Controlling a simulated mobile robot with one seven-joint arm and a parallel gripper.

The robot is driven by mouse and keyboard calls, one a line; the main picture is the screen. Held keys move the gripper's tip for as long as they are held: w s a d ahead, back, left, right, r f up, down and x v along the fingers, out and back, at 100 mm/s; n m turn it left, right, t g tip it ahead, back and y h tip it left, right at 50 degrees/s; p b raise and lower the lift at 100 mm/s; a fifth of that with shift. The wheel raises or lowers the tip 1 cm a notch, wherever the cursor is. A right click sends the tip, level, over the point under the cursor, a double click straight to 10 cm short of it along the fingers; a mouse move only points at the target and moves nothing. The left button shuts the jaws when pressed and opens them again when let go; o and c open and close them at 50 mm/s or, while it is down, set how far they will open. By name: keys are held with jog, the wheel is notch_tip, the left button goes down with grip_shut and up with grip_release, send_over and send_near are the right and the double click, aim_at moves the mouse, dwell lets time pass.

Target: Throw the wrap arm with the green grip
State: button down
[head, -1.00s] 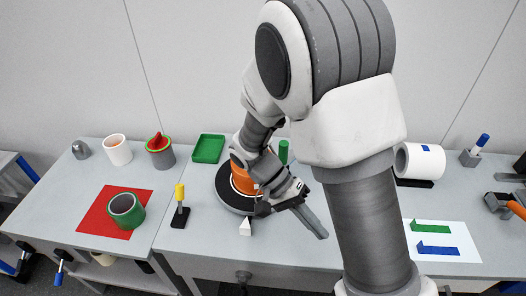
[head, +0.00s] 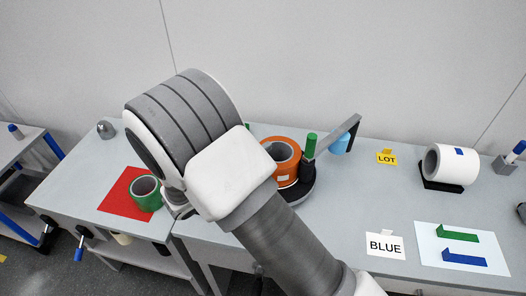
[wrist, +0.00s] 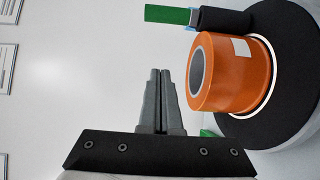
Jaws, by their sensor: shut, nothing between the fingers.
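An orange roll (head: 284,160) sits on the turntable, left of the grip. In the wrist view, the green grip (wrist: 167,14) lies along the top, joined to a black post beside the orange roll (wrist: 235,75). My gripper (wrist: 160,74) is shut and empty, apart from the grip and left of the roll. In the head view, my arm hides the gripper.
A light-blue object (head: 341,143) is by the bar. A yellow LOT card (head: 386,157), a BLUE card (head: 385,246), and a white roll (head: 450,164) are to the right. A green roll (head: 146,193) is at left on a red sheet (head: 119,197).

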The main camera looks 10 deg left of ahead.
jog(key=w+d, duration=0.1)
jog(key=d, duration=0.1)
jog(key=w+d, duration=0.1)
jog(key=d, duration=0.1)
jog(key=w+d, duration=0.2)
jog(key=d, duration=0.1)
jog(key=shift+p, duration=0.4)
jog(key=shift+s+d, duration=0.2)
jog(key=shift+d, duration=0.25)
jog(key=shift+d, duration=0.1)
